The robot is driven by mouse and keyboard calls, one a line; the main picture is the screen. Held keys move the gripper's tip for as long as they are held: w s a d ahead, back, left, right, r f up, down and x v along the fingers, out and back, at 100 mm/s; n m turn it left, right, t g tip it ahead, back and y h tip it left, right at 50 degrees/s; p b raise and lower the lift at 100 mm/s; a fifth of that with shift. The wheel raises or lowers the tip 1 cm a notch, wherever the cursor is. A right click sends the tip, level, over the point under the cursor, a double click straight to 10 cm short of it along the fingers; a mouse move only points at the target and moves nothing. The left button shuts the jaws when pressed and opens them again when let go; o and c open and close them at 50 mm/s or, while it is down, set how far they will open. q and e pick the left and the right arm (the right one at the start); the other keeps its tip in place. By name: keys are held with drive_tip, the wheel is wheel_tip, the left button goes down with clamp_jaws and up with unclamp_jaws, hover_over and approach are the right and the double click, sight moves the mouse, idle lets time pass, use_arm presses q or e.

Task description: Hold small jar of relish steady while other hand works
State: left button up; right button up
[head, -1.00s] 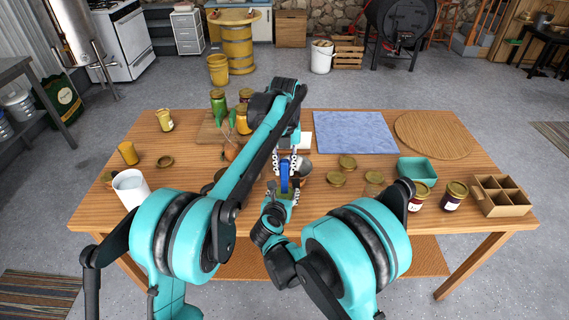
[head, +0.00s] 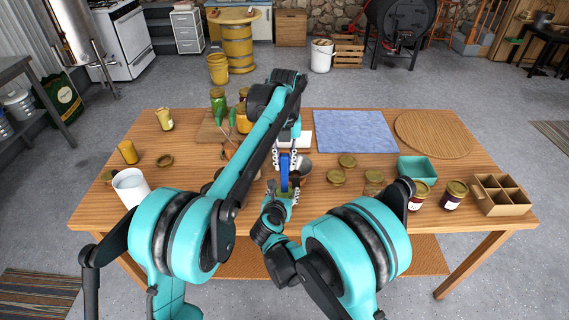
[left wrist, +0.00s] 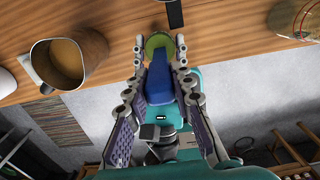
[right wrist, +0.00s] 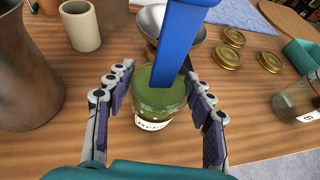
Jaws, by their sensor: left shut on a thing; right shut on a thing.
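The small jar of relish (right wrist: 158,103) is a glass jar with green contents and a white label. It stands upright on the wooden table in the right wrist view, and its green top shows in the left wrist view (left wrist: 157,42). My right gripper (right wrist: 157,78) is shut on the jar, with a finger on either side. My left gripper (head: 286,160) is above it, shut on a blue tool (head: 285,175). The blue tool (right wrist: 180,40) reaches down over the jar's top; its lower end is hard to tell. In the head view, my arms mostly hide the jar.
A metal bowl (right wrist: 152,18) stands just behind the jar. A brown pitcher (right wrist: 22,75) and a cream cup (right wrist: 83,25) are to the left. Several gold lids (right wrist: 227,57) and a glass jar (right wrist: 297,98) lie to the right. The table's front edge is close.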

use_arm(q)
drive_tip(key=shift+f, duration=0.15)
idle(0.5)
drive_tip(key=shift+f, duration=0.9)
drive_tip(key=shift+r, duration=0.15)
drive_tip(key=shift+r, duration=1)
drive_tip(key=shift+f, duration=0.15)
drive_tip(key=shift+f, duration=1)
drive_tip(key=shift+r, duration=0.2)
drive_tip(key=shift+r, duration=0.9)
